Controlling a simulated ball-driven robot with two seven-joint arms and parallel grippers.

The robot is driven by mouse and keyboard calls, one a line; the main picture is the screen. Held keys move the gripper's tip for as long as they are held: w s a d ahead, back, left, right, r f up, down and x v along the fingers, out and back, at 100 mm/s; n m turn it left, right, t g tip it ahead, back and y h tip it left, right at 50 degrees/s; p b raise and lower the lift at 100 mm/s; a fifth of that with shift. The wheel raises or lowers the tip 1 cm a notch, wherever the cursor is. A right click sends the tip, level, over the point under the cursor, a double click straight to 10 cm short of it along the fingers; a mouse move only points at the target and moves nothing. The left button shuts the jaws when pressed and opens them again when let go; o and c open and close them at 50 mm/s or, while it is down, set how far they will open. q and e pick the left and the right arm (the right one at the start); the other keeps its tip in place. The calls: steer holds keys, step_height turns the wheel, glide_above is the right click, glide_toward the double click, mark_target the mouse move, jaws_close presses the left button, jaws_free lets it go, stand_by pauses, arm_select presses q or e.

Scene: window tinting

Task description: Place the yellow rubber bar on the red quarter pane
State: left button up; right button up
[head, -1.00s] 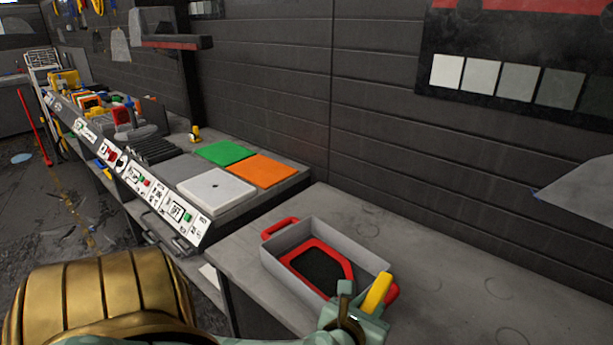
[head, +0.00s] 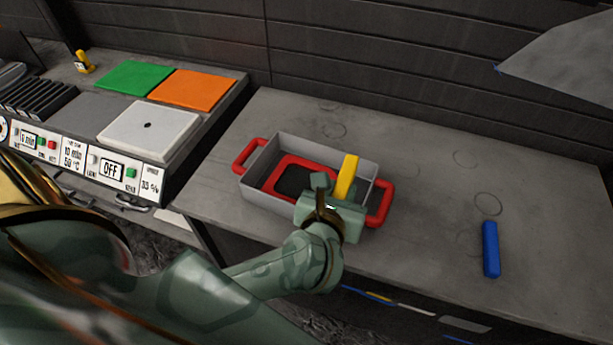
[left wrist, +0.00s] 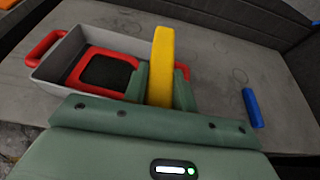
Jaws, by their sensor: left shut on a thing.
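My left gripper (head: 333,198) is shut on the yellow rubber bar (head: 347,174). The bar points up and away from the gripper, over the right part of a grey tray. In the left wrist view the bar (left wrist: 162,55) stands between the two green fingers (left wrist: 160,88). The red quarter pane (head: 281,162), a red frame around a dark glass, lies inside the tray; it also shows in the left wrist view (left wrist: 84,58). The gripper hides the pane's right part. I cannot tell whether the bar touches the pane. My right gripper is not in view.
The grey tray (head: 258,165) with red handles stands on the grey bench (head: 420,160). A blue bar (head: 490,248) lies to its right. To the left is a panel with green (head: 133,78), orange (head: 193,90) and white (head: 150,130) squares. The bench behind the tray is clear.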

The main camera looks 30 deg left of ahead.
arm_select(q)
steer(key=w+a+f+b, duration=0.1)
steer(key=w+a+f, duration=0.1)
steer(key=a+f, duration=0.1)
steer(key=w+a+f+b, duration=0.1)
steer(key=w+a+f, duration=0.1)
steer(key=f, duration=0.3)
steer(key=w+a+f+b, duration=0.1)
steer(key=w+a+f, duration=0.1)
steer(key=a+f, duration=0.1)
steer(key=shift+w+a+f, duration=0.1)
steer(key=shift+a+f, duration=0.1)
steer(key=shift+a, duration=0.25)
steer(key=shift+w+a+f, duration=0.1)
steer(key=shift+a+f, duration=0.1)
steer(key=shift+a, duration=0.2)
steer(key=shift+s+d, duration=0.1)
steer(key=shift+f, duration=0.1)
steer(key=shift+f+b, duration=0.55)
steer(key=shift+b, duration=0.05)
steer(key=o, duration=1)
steer(key=shift+c, duration=0.2)
